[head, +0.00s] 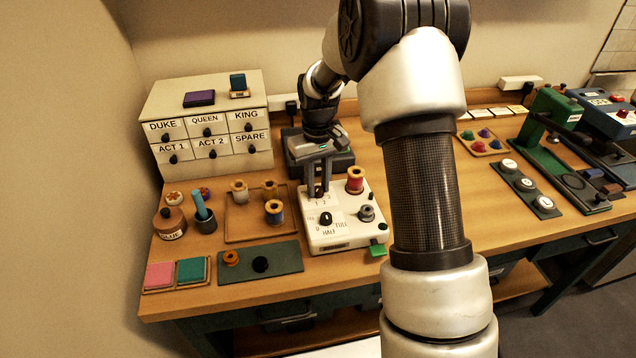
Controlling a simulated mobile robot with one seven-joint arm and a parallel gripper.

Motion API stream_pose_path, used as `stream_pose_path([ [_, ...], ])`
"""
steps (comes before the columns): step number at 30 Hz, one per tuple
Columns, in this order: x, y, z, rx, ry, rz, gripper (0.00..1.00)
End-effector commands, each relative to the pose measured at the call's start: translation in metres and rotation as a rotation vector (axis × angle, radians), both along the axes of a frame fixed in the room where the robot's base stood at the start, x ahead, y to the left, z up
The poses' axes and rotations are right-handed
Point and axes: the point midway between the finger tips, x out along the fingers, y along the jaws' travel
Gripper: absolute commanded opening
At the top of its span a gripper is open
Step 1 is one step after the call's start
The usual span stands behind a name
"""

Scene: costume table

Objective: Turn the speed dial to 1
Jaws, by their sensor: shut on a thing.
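A white machine box (345,236) stands on the wooden table, left of my arm. My gripper (319,190) points down at its back left part and is shut on a small dark dial there, mostly hidden by the fingers. Small number marks (318,199) show just in front of the fingers, too small to read surely. I cannot tell which number the gripped dial points to. A second black dial (326,219) in front has HALF and FULL printed by it. A red thread spool (355,180) and a grey knob (366,213) sit on the box's right side.
A drawer cabinet (210,128) stands at the back left. A wooden tray (245,226) with spools lies close left of the box. A green mat (284,260) and a glue pot (170,224) are further left. Green equipment (550,135) stands at right.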

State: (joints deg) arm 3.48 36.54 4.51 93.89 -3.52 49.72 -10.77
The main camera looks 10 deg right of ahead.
Motion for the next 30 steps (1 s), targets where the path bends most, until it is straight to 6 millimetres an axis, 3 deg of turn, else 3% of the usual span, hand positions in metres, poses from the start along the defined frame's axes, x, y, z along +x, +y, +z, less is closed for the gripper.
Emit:
stream_pose_path([
  [9,0.0003,-0.0001,0.0009,0.000,-0.001,0.128,0.00],
  [25,0.0005,0.0000,0.0009,0.000,-0.002,0.155,0.00],
  [26,0.0006,0.0000,0.0009,0.000,-0.002,0.155,0.24],
  [29,0.0005,0.0000,0.0008,0.000,-0.002,0.155,0.41],
  [30,0.0005,0.0000,0.0007,0.000,-0.001,0.155,0.41],
])
